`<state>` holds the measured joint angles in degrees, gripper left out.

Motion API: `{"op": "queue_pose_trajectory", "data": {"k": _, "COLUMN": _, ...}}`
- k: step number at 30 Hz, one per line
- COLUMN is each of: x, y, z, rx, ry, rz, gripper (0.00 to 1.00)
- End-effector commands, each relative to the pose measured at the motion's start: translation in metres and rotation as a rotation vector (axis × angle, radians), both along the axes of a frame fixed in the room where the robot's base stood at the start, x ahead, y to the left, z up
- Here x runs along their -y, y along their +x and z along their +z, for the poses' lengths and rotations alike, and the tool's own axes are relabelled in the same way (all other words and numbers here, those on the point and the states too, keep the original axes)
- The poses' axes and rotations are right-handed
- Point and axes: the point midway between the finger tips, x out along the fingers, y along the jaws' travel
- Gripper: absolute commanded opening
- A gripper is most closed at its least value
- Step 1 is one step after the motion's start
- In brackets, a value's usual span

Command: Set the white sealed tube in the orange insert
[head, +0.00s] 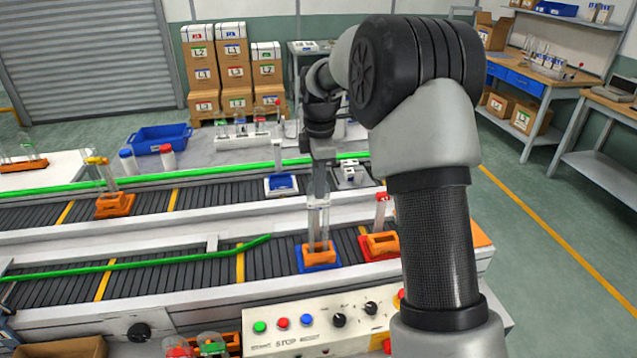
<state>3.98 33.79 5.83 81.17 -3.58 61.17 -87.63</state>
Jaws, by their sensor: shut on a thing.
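My gripper (318,198) is shut on the white sealed tube (318,225), which looks clear with a whitish upper part. The tube is upright, directly above the orange insert (318,256) on a blue base (320,267) on the near conveyor. Its lower end meets the insert in the picture; I cannot tell how deep it sits. The gripper hides part of the tube's top.
Another orange holder (382,245) with a red-capped tube (381,208) stands close on the right. A green guide rail (180,257) runs left of the insert. A control panel (310,322) lies in front. A blue holder (281,184) is on the far conveyor.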

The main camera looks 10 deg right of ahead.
Motion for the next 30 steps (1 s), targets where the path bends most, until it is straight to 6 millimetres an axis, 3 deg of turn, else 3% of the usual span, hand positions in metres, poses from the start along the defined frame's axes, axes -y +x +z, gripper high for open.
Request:
{"op": "queue_pose_trajectory", "data": {"k": 29, "x": 0.0, "y": 0.0, "z": -0.012, "rx": -0.001, "ry": 0.0, "rz": 0.0, "gripper": 0.0}}
{"op": "queue_pose_trajectory", "data": {"k": 30, "x": 0.0, "y": 0.0, "z": -0.012, "rx": -0.001, "ry": 0.0, "rz": 0.0, "gripper": 0.18}}
